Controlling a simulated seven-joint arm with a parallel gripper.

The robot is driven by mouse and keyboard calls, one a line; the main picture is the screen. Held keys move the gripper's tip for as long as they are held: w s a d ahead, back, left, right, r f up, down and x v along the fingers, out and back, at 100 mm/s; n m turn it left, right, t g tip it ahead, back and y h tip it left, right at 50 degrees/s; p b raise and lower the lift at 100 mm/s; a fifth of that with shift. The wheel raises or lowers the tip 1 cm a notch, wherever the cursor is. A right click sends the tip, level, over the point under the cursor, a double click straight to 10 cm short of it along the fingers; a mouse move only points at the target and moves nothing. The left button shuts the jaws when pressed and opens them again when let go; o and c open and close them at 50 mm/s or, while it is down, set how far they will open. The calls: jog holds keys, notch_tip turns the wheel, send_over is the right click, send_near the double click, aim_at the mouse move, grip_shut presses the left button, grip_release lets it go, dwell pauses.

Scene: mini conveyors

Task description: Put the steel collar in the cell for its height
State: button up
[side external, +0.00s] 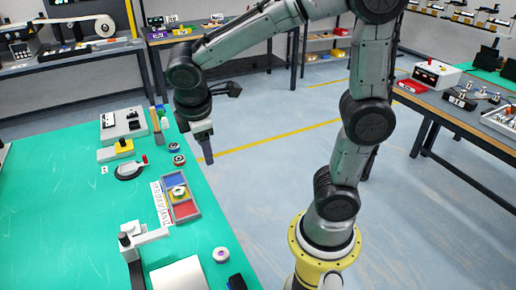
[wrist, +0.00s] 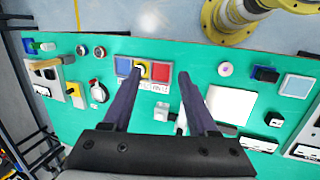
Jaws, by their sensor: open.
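The sorting tray (side external: 194,214) has a blue, a yellow and a red cell; it also shows in the wrist view (wrist: 168,75). A round ring-like part (side external: 179,191) sits at the middle, yellow cell, and shows in the wrist view (wrist: 143,70). Two dark-rimmed round parts (side external: 174,147) (side external: 179,160) lie beyond the tray near the table edge. A pale ring with a purple centre (side external: 221,254) lies nearer the camera. I cannot tell which is the steel collar. My gripper (side external: 208,160) is open and empty, raised near the table's edge, apart from these parts.
The green table (side external: 60,225) also holds a dial gauge (side external: 130,170), a grey device with a yellow block (side external: 122,148), a white stand (side external: 143,238) and a white sheet or plate (side external: 180,275). A printed label lies along the tray. The table's left middle is clear.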

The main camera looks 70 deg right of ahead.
jog(key=s+r+m+t+y, duration=0.2)
jog(key=s+m, duration=0.6)
jog(key=s, duration=0.5)
jog(key=shift+a+r+m+t+y, duration=0.3)
jog(key=shift+a+r+t+y, duration=0.15)
jog(key=shift+t+y, duration=0.5)
